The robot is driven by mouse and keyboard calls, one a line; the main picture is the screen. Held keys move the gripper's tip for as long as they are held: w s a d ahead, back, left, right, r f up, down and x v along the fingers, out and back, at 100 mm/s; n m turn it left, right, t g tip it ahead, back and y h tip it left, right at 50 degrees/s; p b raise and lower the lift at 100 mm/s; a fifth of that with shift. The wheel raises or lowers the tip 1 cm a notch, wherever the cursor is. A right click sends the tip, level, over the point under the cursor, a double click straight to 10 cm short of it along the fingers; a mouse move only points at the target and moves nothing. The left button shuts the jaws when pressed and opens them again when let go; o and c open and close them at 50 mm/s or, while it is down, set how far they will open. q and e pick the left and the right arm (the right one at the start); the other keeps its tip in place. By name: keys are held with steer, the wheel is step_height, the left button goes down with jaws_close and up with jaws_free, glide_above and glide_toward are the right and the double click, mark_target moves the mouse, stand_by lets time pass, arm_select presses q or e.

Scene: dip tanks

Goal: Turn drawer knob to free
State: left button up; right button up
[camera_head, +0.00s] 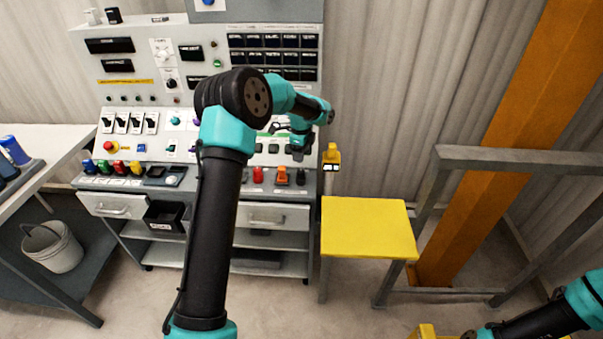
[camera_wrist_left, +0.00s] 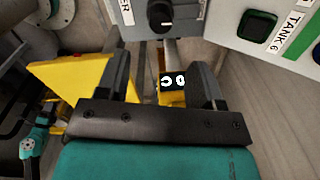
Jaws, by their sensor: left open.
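In the left wrist view, a round black knob (camera_wrist_left: 161,16) sits on a grey panel beside a partly cut-off label ending in "ER". My left gripper (camera_wrist_left: 163,75) is open, its two dark fingers apart with nothing held between them. The knob shows beyond the fingertips, apart from them. In the head view my left gripper (camera_head: 298,143) is at the right end of the sloped control panel, and the arm hides part of the panel. I cannot make out the knob there. Two grey drawers show under the console, the left one (camera_head: 113,204) and the right one (camera_head: 272,217).
A yellow post-mounted box (camera_head: 331,155) with a black-and-white display stands right of the console; it also shows behind the fingers in the wrist view (camera_wrist_left: 172,98). A yellow-topped stand (camera_head: 368,229), grey railing (camera_head: 530,160) and orange beam (camera_head: 515,125) are to the right. A bucket (camera_head: 52,247) stands left.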

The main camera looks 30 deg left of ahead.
mark_target(302, 171)
arm_select(q)
step_height(302, 171, down, 10)
steer(key=shift+w+f, duration=0.1)
steer(key=shift+w, duration=0.05)
stand_by(0.4)
steer(key=c, duration=0.9)
